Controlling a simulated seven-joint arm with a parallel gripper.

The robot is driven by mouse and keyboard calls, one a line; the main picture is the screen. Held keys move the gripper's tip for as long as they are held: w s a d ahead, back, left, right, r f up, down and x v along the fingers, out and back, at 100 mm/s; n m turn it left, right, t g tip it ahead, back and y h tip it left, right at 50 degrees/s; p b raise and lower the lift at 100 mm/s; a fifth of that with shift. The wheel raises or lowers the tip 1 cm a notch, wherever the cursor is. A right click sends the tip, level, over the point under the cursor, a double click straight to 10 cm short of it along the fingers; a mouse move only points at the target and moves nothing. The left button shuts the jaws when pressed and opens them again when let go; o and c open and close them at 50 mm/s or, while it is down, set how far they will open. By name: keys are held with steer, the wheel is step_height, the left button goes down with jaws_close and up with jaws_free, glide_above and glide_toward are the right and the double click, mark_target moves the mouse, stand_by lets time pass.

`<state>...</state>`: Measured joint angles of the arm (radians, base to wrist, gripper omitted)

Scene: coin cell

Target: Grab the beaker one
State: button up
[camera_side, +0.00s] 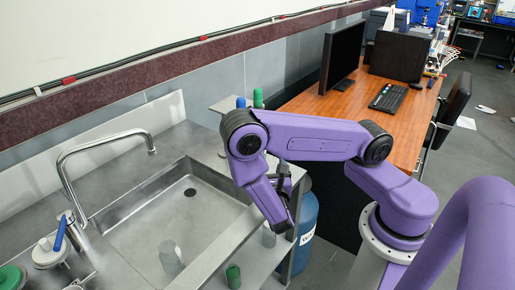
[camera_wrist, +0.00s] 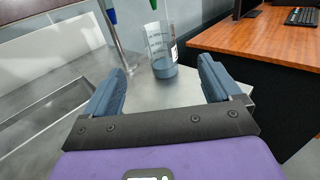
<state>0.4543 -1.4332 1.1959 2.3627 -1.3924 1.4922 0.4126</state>
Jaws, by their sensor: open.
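A clear beaker (camera_wrist: 161,52) with printed marks and a grey-blue lower part stands upright on the steel counter in the wrist view. It appears between and beyond my fingertips. My gripper (camera_wrist: 162,68) is open and empty, and no finger visibly touches the beaker. In the side view my gripper (camera_side: 283,220) points down over the counter by its right edge. Another clear vessel (camera_side: 171,258) stands in the sink.
The sink (camera_side: 130,236) and tap (camera_side: 65,180) are to the left. A green cup (camera_side: 233,276) stands on the front counter. A small stand (camera_side: 225,105) holds blue and green items behind my arm. A blue drum (camera_side: 304,225) and wooden desk (camera_side: 345,105) are right of the counter.

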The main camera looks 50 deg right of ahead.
steer(key=x, duration=1.2)
steer(key=shift+r+x, duration=0.15)
steer(key=shift+x, duration=1.2)
steer(key=shift+r+x, duration=0.1)
steer(key=shift+x, duration=1.25)
steer(key=shift+a, duration=0.1)
steer(key=c, duration=1.2)
steer(key=shift+r, duration=0.15)
